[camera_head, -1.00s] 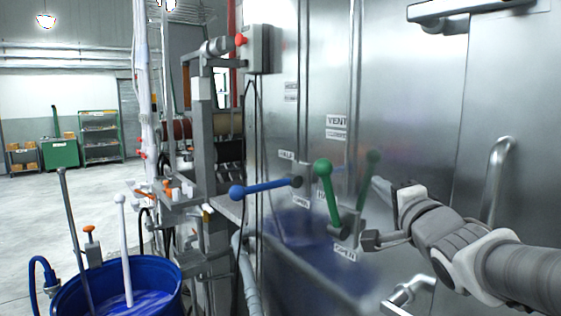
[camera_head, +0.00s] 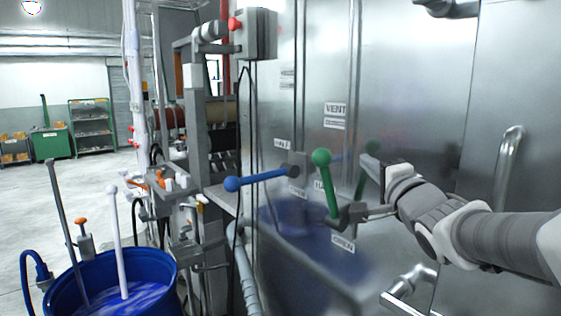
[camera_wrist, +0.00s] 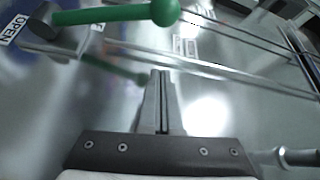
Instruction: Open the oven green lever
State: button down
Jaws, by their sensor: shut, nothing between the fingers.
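The green lever (camera_head: 328,186) with a round knob stands nearly upright on the steel oven wall, above an "OPEN" label (camera_head: 343,243). Its reflection shows on the metal to its right. In the wrist view the green lever (camera_wrist: 110,14) crosses the top left, its knob at upper middle.
A blue lever (camera_head: 258,178) points left beside the green one. A "VENT" label (camera_head: 336,109) is above. A steel door handle (camera_head: 505,165) is at the right. A blue tub (camera_head: 160,268) of dye stands at the lower left. Open floor lies at the far left.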

jog(key=w, duration=0.7)
jog(key=shift+w+a+r+p, duration=0.2)
jog(key=shift+a+r+p, duration=0.15)
jog(key=shift+a+r, duration=0.05)
jog(key=shift+s+a+f, duration=0.15)
jog(key=shift+s+a, duration=0.05)
jog(key=shift+a, duration=0.4)
jog(key=shift+s+a+f, duration=0.1)
jog(key=shift+s+a, duration=0.1)
jog(key=shift+a, duration=0.4)
jog(key=shift+s+a+f, duration=0.15)
jog(key=shift+s+a, duration=0.05)
jog(key=shift+a, duration=0.4)
jog(key=shift+a+f+b, duration=0.1)
jog(key=shift+f+b, duration=0.05)
jog(key=shift+b, duration=0.3)
